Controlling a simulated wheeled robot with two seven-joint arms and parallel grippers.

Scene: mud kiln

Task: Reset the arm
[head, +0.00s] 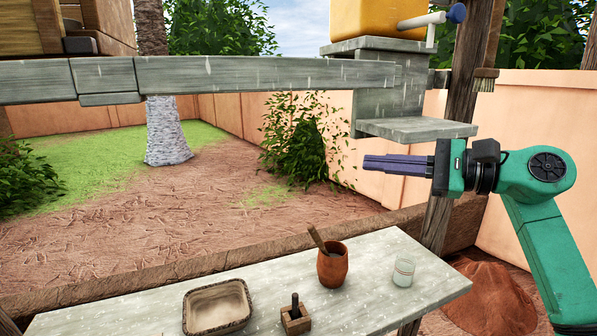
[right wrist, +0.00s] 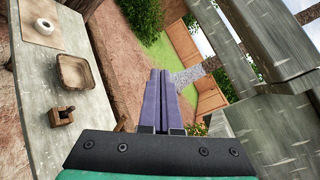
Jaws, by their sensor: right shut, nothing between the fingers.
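My right gripper (head: 368,164) is at the right of the head view, on a green arm that comes in from the right. Its purple fingers are shut, empty and point left, held in the air above the table's level and in front of the wall. In the right wrist view the two fingers (right wrist: 156,75) lie side by side with nothing between them. My left gripper is not in either view.
A stone table (head: 130,309) holds a square basket (head: 246,295), a wooden block with a dark peg (head: 296,320), a clay pot with a stick (head: 333,265) and a glass jar (head: 403,272). A grey shelf (head: 418,129) and beam (head: 250,74) are near my right gripper. A wooden post (head: 462,100) stands behind it.

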